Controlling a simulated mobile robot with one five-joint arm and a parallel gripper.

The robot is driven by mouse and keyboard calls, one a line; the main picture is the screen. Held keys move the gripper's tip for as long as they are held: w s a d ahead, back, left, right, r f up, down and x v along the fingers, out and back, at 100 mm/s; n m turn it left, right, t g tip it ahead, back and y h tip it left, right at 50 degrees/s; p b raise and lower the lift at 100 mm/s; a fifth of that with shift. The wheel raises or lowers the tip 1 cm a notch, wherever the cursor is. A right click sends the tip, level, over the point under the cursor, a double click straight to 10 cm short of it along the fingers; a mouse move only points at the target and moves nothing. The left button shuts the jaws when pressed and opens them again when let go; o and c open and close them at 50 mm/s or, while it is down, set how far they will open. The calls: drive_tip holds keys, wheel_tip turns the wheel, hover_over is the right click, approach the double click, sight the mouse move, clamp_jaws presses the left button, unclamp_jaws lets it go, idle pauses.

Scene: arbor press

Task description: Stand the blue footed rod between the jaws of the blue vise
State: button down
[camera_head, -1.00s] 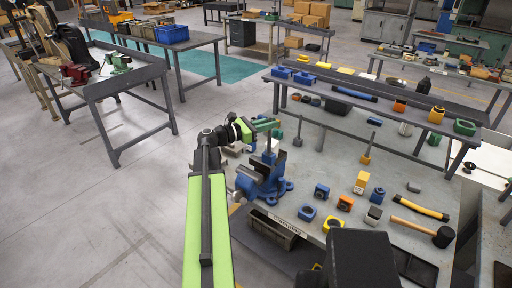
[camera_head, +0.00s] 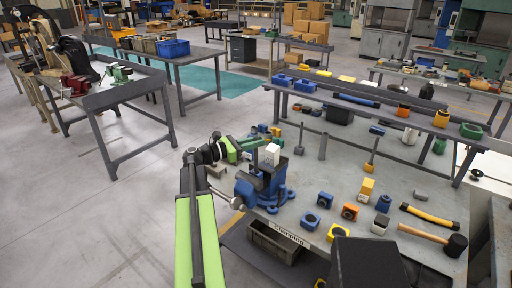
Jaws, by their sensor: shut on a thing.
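The blue vise (camera_head: 270,194) stands at the left corner of the near bench, its jaws facing up. My green gripper (camera_head: 250,144) is at the vise, just above and behind its jaws. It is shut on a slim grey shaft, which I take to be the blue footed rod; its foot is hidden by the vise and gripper. A pale block-like part (camera_head: 272,154) shows at the jaws, and I cannot tell what it belongs to. Whether the rod touches the vise cannot be told.
Other footed rods (camera_head: 372,157) (camera_head: 300,139) and a grey cylinder (camera_head: 323,147) stand on the bench behind the vise. Blue, orange and yellow blocks and a hammer (camera_head: 430,236) lie to the right. A dark bin (camera_head: 275,242) sits below the bench edge.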

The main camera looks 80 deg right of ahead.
drive_tip(key=c, duration=1.4)
unclamp_jaws()
drive_tip(key=v, duration=1.2)
drive_tip(key=shift+r, duration=0.1)
